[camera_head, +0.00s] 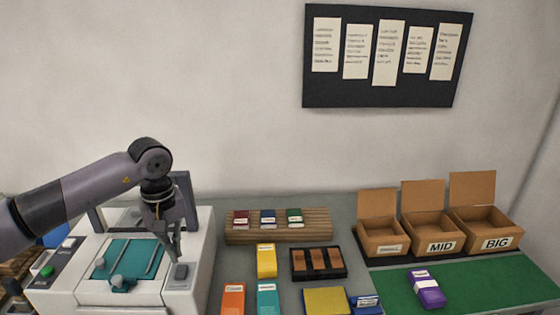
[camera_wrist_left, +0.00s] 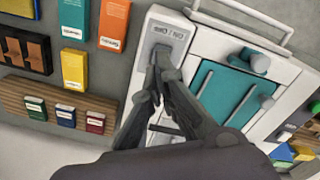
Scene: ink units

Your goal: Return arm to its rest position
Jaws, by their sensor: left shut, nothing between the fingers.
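My left arm comes in from the left in the head view, over a white machine (camera_head: 190,285) with a teal panel (camera_head: 135,258). My left gripper (camera_head: 176,257) points down at the machine's right side, just above a dark grey switch (camera_head: 181,271). In the left wrist view the gripper (camera_wrist_left: 160,62) is shut and empty, its fingertips by the switch (camera_wrist_left: 161,52); I cannot tell whether they touch it. The teal panel also shows there (camera_wrist_left: 225,93). My right gripper is not in view.
A wooden rack (camera_head: 280,236) with small red, blue and green units stands behind loose coloured boxes and a black tray (camera_head: 341,263). Three open cartons (camera_head: 440,246) stand at the back right. A purple box (camera_head: 426,288) lies on a green mat (camera_head: 480,282). Space above the table is clear.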

